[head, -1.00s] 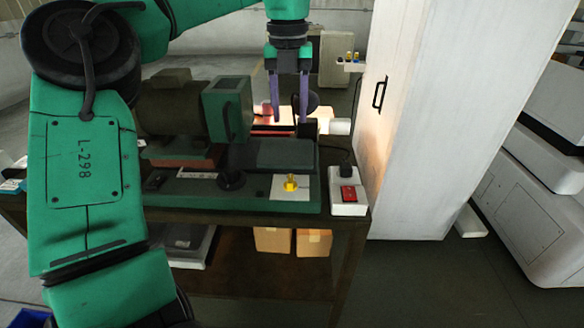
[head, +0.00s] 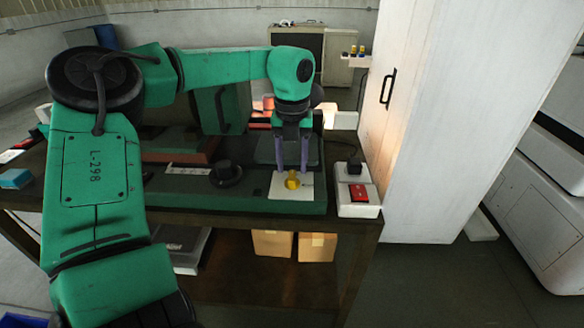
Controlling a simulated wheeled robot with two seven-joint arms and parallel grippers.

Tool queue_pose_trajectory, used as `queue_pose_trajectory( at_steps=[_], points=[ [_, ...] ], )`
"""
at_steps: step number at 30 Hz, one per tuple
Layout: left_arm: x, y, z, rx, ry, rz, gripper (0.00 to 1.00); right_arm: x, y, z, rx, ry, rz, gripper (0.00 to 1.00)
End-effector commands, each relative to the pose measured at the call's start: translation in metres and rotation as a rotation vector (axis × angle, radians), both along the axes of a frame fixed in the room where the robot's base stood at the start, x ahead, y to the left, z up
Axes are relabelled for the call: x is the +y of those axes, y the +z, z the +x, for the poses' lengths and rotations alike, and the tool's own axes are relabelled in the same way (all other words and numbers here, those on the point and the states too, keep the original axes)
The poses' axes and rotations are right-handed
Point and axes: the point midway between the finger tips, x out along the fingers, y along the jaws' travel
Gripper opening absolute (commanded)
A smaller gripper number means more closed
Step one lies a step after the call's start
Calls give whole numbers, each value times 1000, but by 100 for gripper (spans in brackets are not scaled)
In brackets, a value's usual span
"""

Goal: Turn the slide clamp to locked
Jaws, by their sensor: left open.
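The likely slide clamp is a small yellow knob (head: 292,181) on a pale square plate (head: 278,192), at the front right of the green machine base (head: 240,203). Its lock marking is too small to read. My left gripper (head: 292,169) points down over the knob with its two purple fingers apart, one on each side of it in the picture. I cannot tell whether the fingers touch it. A black round knob (head: 226,173) sits to the left on the same base. My right gripper is not in view.
A white box with a red switch (head: 357,192) stands just right of the base on the dark bench. A tall white cabinet (head: 425,130) rises close on the right. Two cardboard boxes (head: 272,243) are on the lower shelf. My left arm covers much of the machine.

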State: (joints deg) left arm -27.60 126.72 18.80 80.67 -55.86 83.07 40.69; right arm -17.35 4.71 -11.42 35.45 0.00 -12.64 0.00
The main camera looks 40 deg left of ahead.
Motion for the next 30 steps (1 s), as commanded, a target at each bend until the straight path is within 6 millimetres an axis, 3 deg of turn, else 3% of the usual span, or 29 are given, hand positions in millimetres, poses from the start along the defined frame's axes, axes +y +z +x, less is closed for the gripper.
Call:
queue_pose_trajectory(
  at_steps=[4, 12, 13, 16, 17, 30],
  points=[
    [0, -19, 0, 1, 0, -1, 51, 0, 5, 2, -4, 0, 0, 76],
    [0, -23, 0, -1, 1, 1, 51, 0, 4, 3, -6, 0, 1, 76],
    [0, -23, 0, -1, 1, 1, 44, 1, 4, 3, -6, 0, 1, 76],
    [0, -23, 0, -1, 0, 1, 5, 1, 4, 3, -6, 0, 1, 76],
    [0, -23, 0, -1, 0, 1, 0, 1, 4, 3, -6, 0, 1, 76],
    [0, -23, 1, -2, -47, 1, 0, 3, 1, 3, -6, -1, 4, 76]
  ],
)
